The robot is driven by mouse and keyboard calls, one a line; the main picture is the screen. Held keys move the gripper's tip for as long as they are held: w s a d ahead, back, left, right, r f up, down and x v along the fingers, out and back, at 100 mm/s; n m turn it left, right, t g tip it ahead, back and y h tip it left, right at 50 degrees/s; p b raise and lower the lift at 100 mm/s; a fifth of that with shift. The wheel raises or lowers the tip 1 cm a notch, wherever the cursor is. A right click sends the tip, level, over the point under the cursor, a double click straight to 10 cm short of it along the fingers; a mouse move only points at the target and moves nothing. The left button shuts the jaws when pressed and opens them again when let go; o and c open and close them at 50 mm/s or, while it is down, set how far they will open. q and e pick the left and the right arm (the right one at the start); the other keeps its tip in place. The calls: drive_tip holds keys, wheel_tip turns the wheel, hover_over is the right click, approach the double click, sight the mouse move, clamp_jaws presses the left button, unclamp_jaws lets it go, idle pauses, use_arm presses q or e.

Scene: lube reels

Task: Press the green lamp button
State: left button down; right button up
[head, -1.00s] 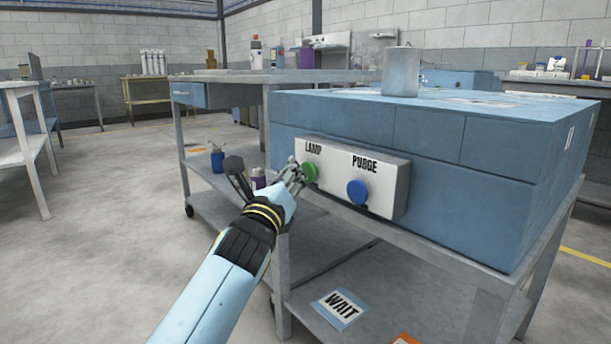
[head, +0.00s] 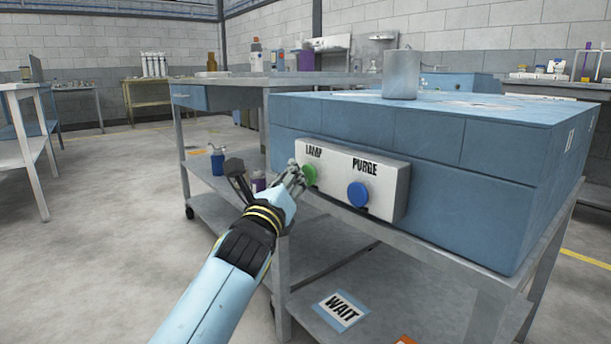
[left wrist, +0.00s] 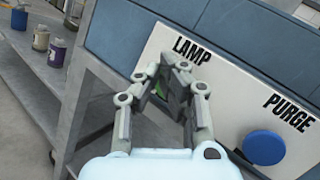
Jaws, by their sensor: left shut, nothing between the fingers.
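The green lamp button (head: 309,174) sits under the word LAMP on a white panel (head: 383,185) on the front of a blue box. My left gripper (head: 297,170) is shut and empty, its fingertips right at the left side of the button. In the left wrist view the shut fingertips (left wrist: 176,68) cover most of the green button (left wrist: 160,90), with only a sliver of green showing. I cannot tell whether they touch it. The blue purge button (head: 358,194) is to the right, and it also shows in the left wrist view (left wrist: 264,147). My right gripper is not in view.
The blue box (head: 450,140) stands on a grey cart with a metal cup (head: 401,73) on top. A WAIT card (head: 341,310) lies on the lower shelf. Blue and purple containers stand on the shelf behind my left gripper.

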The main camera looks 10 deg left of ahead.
use_arm(q)
drive_tip(key=shift+w+d, duration=0.1)
idle(0.3)
drive_tip(key=shift+w+d, duration=0.2)
drive_tip(key=shift+w, duration=0.05)
drive_tip(key=shift+b, duration=0.3)
idle(0.4)
drive_tip(key=shift+s+a, duration=0.3)
drive_tip(key=shift+s, duration=0.05)
drive_tip(key=shift+s, duration=0.1)
drive_tip(key=shift+s+a+p, duration=0.25)
drive_tip(key=shift+s+a, duration=0.7)
drive_tip(key=shift+s, duration=0.2)
drive_tip(key=shift+s+a+p, duration=0.25)
drive_tip(key=shift+s+a, duration=0.65)
drive_tip(key=shift+s, duration=0.25)
